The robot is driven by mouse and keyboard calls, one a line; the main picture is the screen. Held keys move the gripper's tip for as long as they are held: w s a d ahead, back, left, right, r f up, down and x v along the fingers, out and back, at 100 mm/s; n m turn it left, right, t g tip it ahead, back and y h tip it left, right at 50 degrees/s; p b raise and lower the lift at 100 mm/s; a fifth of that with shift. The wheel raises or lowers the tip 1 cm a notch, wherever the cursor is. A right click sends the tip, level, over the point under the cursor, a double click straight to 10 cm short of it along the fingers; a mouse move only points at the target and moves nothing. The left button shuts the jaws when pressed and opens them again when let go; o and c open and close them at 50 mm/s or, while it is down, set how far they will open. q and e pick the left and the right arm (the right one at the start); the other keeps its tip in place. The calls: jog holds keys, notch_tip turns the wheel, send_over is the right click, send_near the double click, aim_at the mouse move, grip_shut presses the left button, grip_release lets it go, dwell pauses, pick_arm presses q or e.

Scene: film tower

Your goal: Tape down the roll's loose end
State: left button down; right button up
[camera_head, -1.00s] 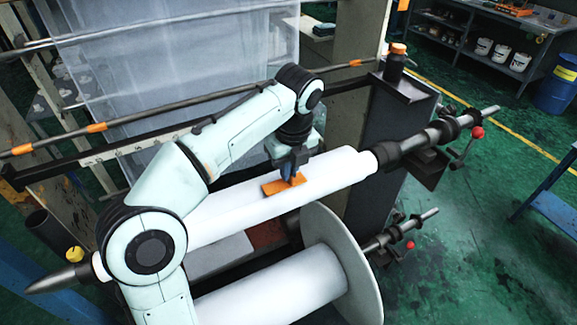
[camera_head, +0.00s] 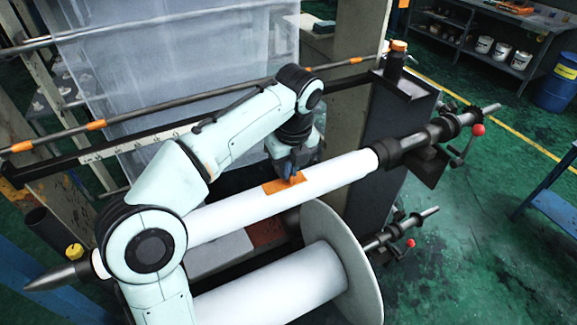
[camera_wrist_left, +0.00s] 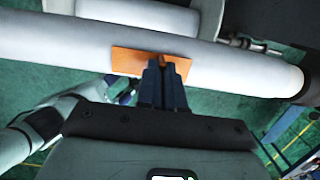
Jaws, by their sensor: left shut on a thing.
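The white roll (camera_head: 335,174) lies across its shaft, with an even outline; I cannot make out its loose end. An orange piece of tape (camera_head: 270,188) lies against the roll's upper side, and it also shows in the left wrist view (camera_wrist_left: 130,62). My left gripper (camera_head: 292,174) is shut on the tape, its dark fingers (camera_wrist_left: 165,68) at the tape's edge and covering part of it.
A second white roll (camera_head: 275,285) with a big round flange (camera_head: 352,262) sits below. A dark bottle with an orange cap (camera_head: 395,60) stands on the post at the right. A bar with orange bands (camera_head: 97,125) runs behind. Open green floor lies to the right.

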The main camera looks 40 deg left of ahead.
pick_arm(q)
jog(key=shift+f, duration=0.1)
jog(key=c, duration=1.2)
grip_release()
jog(key=r, duration=0.2)
jog(key=r+p, duration=0.1)
jog(key=r, duration=0.2)
jog(key=d+r+p, duration=0.1)
jog(key=r, duration=0.2)
jog(key=shift+s, duration=0.15)
jog(key=r, duration=0.5)
jog(key=shift+s+d+r, duration=0.15)
jog(key=shift+d, duration=0.2)
pick_arm(e)
jog(key=shift+t, duration=0.3)
jog(key=w+r, duration=0.3)
jog(key=shift+w, duration=0.35)
pick_arm(q)
jog(key=shift+s, duration=0.15)
pick_arm(e)
jog(key=shift+s, duration=0.15)
